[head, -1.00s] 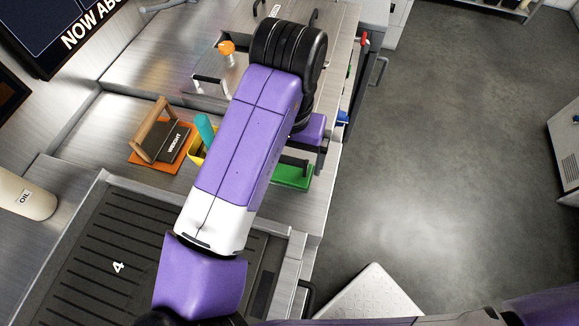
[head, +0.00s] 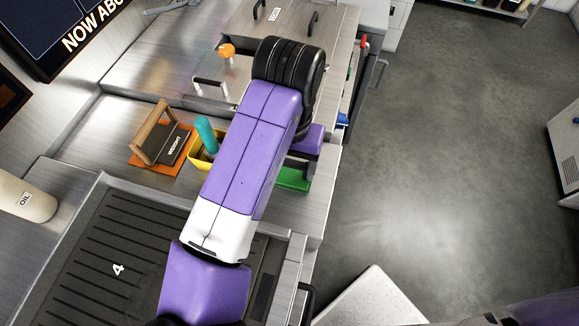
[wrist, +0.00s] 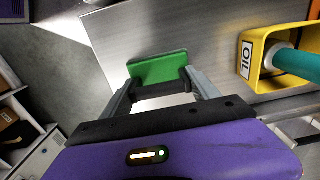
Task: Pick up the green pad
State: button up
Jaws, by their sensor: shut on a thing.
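The green pad (wrist: 158,68) shows in the wrist view between the two grey fingers of my gripper (wrist: 160,88). A dark bar lies along the pad's near side between the fingers. My gripper is shut on it. In the head view part of the green pad (head: 293,180) shows beside my purple arm, near the right edge of the steel counter (head: 321,195). My arm hides the rest of the pad and the fingertips there. I cannot tell whether the pad touches the counter.
A weight with a wooden handle (head: 160,140) rests on an orange pad (head: 145,166). A ridged black grill (head: 105,245) lies nearer. Open floor is at right.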

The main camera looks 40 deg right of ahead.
aim_at(289, 161)
jog(key=shift+r, duration=0.15)
notch_tip(289, 161, up, 20)
jog(key=p, duration=0.1)
dwell(0.3)
